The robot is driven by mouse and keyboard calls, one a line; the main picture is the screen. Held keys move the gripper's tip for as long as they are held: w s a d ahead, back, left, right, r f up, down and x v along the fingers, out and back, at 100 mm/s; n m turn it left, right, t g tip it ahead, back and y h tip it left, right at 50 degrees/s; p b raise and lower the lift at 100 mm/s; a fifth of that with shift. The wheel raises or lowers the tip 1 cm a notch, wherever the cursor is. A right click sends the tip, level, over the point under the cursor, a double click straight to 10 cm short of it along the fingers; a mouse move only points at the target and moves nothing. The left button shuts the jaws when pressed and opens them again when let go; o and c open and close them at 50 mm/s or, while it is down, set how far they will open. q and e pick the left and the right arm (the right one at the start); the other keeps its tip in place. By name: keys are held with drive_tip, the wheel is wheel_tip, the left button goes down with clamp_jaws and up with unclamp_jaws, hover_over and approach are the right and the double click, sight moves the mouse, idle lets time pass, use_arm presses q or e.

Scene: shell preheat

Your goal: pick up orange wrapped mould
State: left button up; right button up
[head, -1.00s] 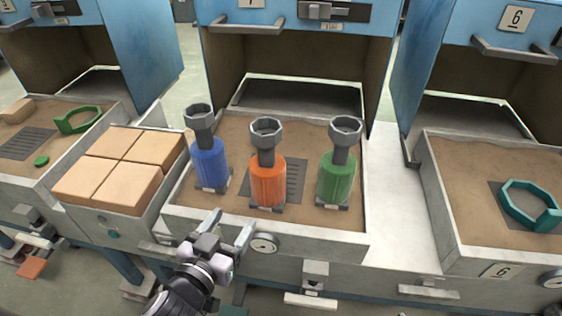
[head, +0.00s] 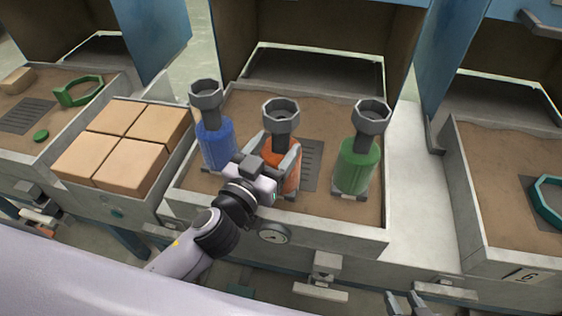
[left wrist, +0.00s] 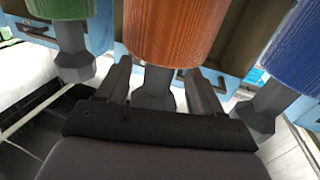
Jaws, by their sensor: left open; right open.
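The orange wrapped mould (head: 283,157) stands upright in the middle sand tray, with a grey hexagonal cup on top. My left gripper (head: 281,149) is open, with its fingers on either side of the orange body and its hand hiding the lower front. In the left wrist view the orange mould (left wrist: 175,30) appears upside down between the spread fingers; contact cannot be told. A blue wrapped mould (head: 215,145) stands to its left and a green one (head: 357,167) to its right. My right gripper (head: 405,303) is open and empty at the bottom edge of the head view.
The middle tray's front wall (head: 300,232) with a round gauge (head: 274,233) lies under my left arm. A box of tan blocks (head: 118,145) stands left. A right tray (head: 500,190) holds a teal ring (head: 548,197). A pale ledge (head: 412,190) is clear.

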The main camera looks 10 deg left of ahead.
use_arm(q)
drive_tip(key=shift+x, duration=1.5)
drive_tip(key=shift+f, duration=0.1)
clamp_jaws()
drive_tip(key=shift+r, duration=0.25)
